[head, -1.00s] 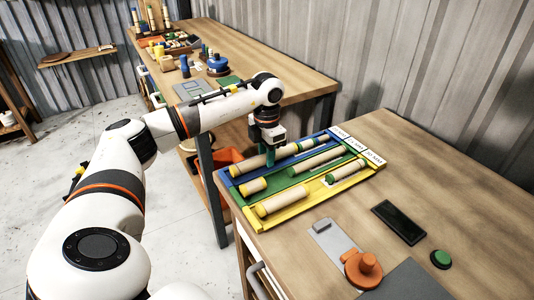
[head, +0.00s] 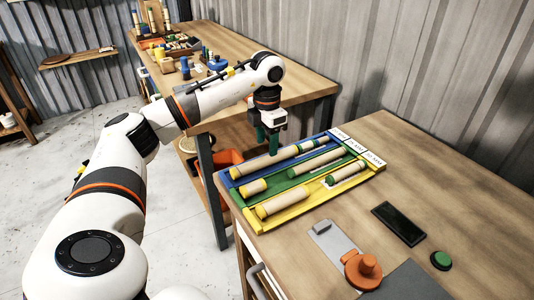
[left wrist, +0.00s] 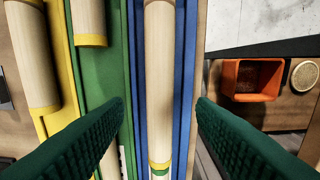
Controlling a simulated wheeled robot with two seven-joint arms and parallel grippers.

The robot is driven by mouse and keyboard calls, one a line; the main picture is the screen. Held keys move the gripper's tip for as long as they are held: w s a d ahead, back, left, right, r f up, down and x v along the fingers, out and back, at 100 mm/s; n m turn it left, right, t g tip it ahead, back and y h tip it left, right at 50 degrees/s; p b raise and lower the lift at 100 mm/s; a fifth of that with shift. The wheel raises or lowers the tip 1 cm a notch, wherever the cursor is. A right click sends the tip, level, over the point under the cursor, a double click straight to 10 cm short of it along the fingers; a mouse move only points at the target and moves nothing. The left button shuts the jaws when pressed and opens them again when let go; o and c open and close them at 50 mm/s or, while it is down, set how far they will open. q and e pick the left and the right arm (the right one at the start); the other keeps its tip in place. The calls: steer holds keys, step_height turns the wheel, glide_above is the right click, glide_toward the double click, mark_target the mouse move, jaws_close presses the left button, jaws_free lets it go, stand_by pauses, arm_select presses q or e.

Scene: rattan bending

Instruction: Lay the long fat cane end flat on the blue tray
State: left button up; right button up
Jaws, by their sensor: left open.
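My left gripper (head: 268,142) is above the cane, open and pointing down. In the left wrist view, the cane (left wrist: 159,70) runs lengthwise in the blue tray (left wrist: 184,60) between the two spread green fingers, apart from both. My right gripper is not in view.
The green tray (head: 277,186) and yellow tray (head: 283,222) hold other canes. An orange bin (left wrist: 250,80) is below, beyond the bench edge. An orange round fixture (head: 364,268), a black panel (head: 399,223) and a green button (head: 441,259) are on the bench.

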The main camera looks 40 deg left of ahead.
mark_target(267, 156)
arm_select(q)
step_height(267, 156, up, 7)
stand_by(0.3)
